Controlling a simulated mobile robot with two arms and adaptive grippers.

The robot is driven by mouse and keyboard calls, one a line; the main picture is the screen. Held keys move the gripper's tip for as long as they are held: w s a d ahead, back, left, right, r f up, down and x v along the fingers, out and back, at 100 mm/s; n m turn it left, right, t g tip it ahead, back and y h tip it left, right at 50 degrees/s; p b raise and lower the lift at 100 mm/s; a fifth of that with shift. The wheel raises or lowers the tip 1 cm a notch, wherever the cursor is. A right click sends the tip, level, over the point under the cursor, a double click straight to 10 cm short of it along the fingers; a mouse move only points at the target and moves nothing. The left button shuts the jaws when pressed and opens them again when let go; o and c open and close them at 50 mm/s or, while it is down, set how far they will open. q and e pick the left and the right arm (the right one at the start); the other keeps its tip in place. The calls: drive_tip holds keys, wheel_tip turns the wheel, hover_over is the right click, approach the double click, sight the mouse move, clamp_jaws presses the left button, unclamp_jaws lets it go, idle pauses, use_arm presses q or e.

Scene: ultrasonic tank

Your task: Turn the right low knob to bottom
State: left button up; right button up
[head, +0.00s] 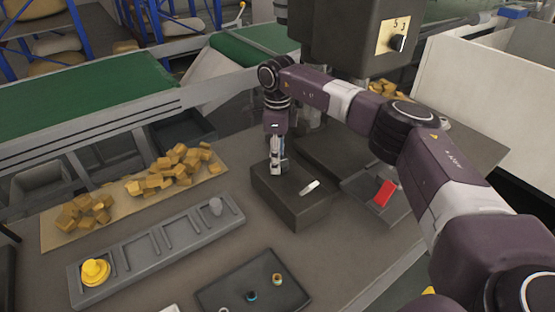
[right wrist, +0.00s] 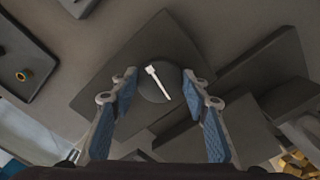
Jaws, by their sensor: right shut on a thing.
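The right low knob is a dark round disc with a white pointer (right wrist: 158,84) on top of a dark box (right wrist: 100,90). In the right wrist view the pointer runs from upper left to lower right, its broad end at the upper left. The box (head: 285,208) and the white pointer (head: 309,187) also show in the head view. My right gripper (right wrist: 160,80) is shut on the knob, one blue-padded finger on each side. In the head view my right gripper (head: 277,168) points down at the box. My left gripper is out of view.
A red switch (head: 384,193) lies right of the box, under my right arm. A dial (head: 397,43) is on the machine above. A grey rack (head: 155,262), a dark tray (head: 215,295) and yellow-brown blocks (head: 180,160) are to the left.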

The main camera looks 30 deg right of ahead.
drive_tip(key=shift+n, duration=0.9)
drive_tip(key=o, duration=1.2)
drive_tip(key=shift+c, duration=0.2)
drive_tip(key=shift+r, duration=0.15)
wheel_tip(320, 180, up, 12)
